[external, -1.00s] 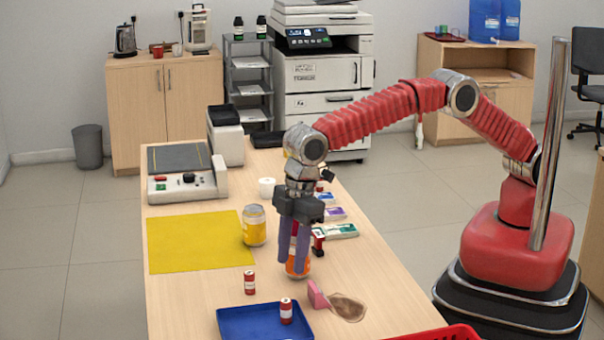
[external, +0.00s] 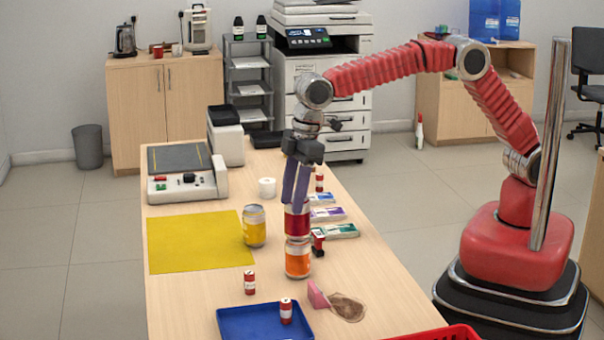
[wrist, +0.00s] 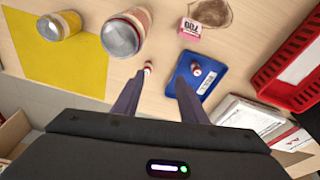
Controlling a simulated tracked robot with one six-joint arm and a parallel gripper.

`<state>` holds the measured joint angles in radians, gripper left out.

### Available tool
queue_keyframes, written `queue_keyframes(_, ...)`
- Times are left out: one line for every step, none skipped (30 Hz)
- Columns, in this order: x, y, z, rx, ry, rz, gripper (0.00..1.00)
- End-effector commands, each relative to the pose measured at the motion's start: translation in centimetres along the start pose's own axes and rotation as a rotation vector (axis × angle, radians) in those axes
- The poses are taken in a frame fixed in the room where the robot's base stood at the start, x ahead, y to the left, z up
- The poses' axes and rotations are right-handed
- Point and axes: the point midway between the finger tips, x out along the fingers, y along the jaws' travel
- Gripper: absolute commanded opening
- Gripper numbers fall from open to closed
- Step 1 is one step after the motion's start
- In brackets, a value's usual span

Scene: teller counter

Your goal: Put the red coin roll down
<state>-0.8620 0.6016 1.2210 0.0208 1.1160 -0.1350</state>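Several red coin rolls with pale bands are in view. Another stands in the blue tray (external: 286,312). A third red roll (external: 319,180) appears farther back beside the note bundles. My gripper (external: 297,202) points down over the counter, its tips just above or in front of a red-banded container (external: 297,224). In the wrist view its two fingers (wrist: 158,82) are apart with nothing visible held between them.
An orange jar (external: 297,262) stands directly below the red band; whether they are stacked is unclear. A yellow jar (external: 254,226) stands by the yellow mat (external: 190,250). A pink block (external: 317,295) lies beside a brown stain. A red basket (wrist: 285,65) is at the near edge.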

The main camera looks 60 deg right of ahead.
Motion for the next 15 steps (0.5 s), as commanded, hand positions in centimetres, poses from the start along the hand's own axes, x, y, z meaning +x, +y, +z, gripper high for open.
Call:
queue_keyframes(-1.6, 1.8, 1.0, 0.03, 0.01, 0.007, 0.39)
queue_keyframes(-2.3, 2.6, 1.6, 0.045, 0.014, 0.011, 0.39)
queue_keyframes(-3.2, 3.8, 2.4, 0.067, 0.02, 0.016, 0.39)
queue_keyframes(-3.9, 4.6, 3.0, 0.082, 0.025, 0.02, 0.39)
queue_keyframes(-4.6, 5.4, 3.7, 0.097, 0.03, 0.025, 0.39)
queue_keyframes(-5.5, 6.4, 4.6, 0.118, 0.036, 0.03, 0.39)
queue_keyframes(-6.1, 7.2, 5.3, 0.133, 0.039, 0.034, 0.39)
queue_keyframes(-6.8, 7.9, 6.0, 0.148, 0.043, 0.038, 0.39)
queue_keyframes(-7.7, 8.8, 7.0, 0.169, 0.049, 0.044, 0.39)
queue_keyframes(-8.3, 9.5, 7.8, 0.184, 0.054, 0.048, 0.39)
queue_keyframes(-8.8, 10.1, 8.6, 0.199, 0.058, 0.052, 0.39)
queue_keyframes(-9.6, 10.9, 9.6, 0.219, 0.064, 0.058, 0.39)
queue_keyframes(-10.2, 11.6, 10.4, 0.234, 0.069, 0.063, 0.39)
queue_keyframes(-10.8, 12.1, 11.3, 0.25, 0.073, 0.067, 0.39)
queue_keyframes(-11.5, 12.8, 12.4, 0.27, 0.079, 0.073, 0.39)
